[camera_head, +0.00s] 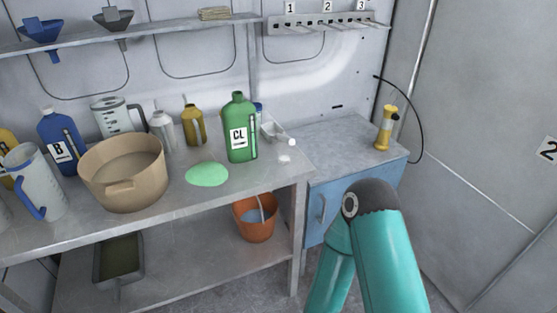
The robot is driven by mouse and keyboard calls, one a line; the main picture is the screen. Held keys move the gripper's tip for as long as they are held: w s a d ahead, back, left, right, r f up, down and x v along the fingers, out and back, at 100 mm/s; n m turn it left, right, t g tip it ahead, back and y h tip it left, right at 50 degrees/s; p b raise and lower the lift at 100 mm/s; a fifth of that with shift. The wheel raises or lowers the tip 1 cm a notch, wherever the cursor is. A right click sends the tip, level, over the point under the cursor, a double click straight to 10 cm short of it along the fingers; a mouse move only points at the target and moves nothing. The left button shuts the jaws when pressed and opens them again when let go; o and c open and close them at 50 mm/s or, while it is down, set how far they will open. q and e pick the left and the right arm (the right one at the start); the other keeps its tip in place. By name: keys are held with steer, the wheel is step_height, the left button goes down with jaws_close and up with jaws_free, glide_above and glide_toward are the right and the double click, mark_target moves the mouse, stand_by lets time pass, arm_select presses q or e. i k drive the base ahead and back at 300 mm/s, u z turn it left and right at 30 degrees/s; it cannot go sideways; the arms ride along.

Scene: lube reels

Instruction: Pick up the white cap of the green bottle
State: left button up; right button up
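The green bottle (239,125) labelled "CL" stands upright near the back right of the metal bench. A small flat white piece (284,157), which looks like its cap, lies on the bench to the right of the bottle. A small white round knob (291,142) shows just behind it, by a grey scoop-like item (271,131); I cannot tell whether they are joined. My teal arm rises at the lower right, in front of the blue cabinet, but its gripper is out of frame. My other gripper is not in view either.
A green puddle (207,174) lies left of the bottle. A tan basin (125,182), jugs and smaller bottles crowd the bench's left and back. A blue cabinet (335,190) bearing a yellow tool (386,128) adjoins on the right. An orange bucket (256,226) sits on the lower shelf.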

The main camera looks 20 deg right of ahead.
mark_target(284, 159)
steer(key=z, duration=0.1)
steer(key=i, duration=0.2)
steer(key=u, duration=2.5)
steer(key=k, duration=1.55)
steer(key=z, duration=1.85)
steer(key=i, duration=1)
steer(key=z, duration=0.15)
